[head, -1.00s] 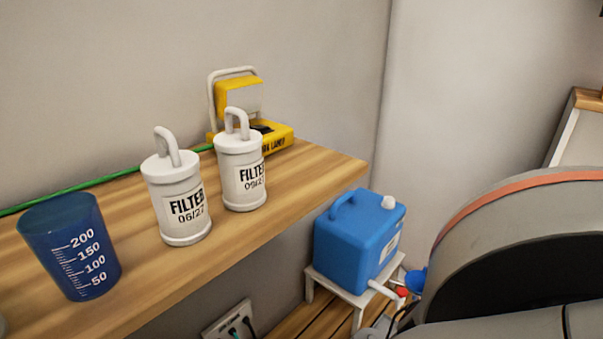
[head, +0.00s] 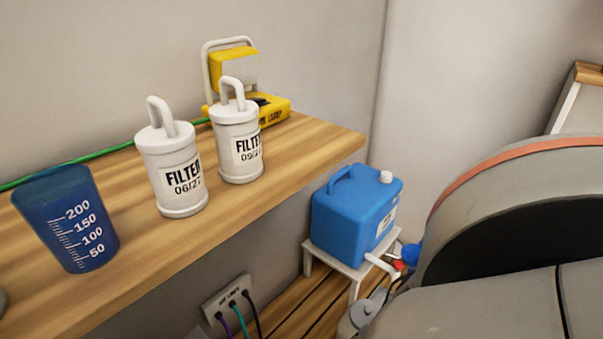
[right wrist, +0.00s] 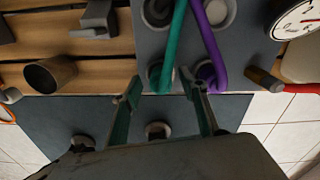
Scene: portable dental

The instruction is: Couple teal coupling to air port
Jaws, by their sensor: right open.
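In the right wrist view a teal hose (right wrist: 173,45) runs down from the top edge to a dark round end beside the purple hose (right wrist: 207,45). My right gripper (right wrist: 161,92) is open, its two fingers on either side of the teal hose's end. It does not visibly touch the hose. Several round fittings show on the dark grey surfaces, among them one (right wrist: 157,130) between the fingers' bases. I cannot tell which is the air port. My left gripper is in no view.
A gauge (right wrist: 298,20) is at the top right of the wrist view. In the head view, a wooden shelf (head: 260,200) holds two filters (head: 168,170) and a blue cup (head: 68,220). A blue tank (head: 350,215) stands on a white stool; a wall socket (head: 228,303) is below the shelf.

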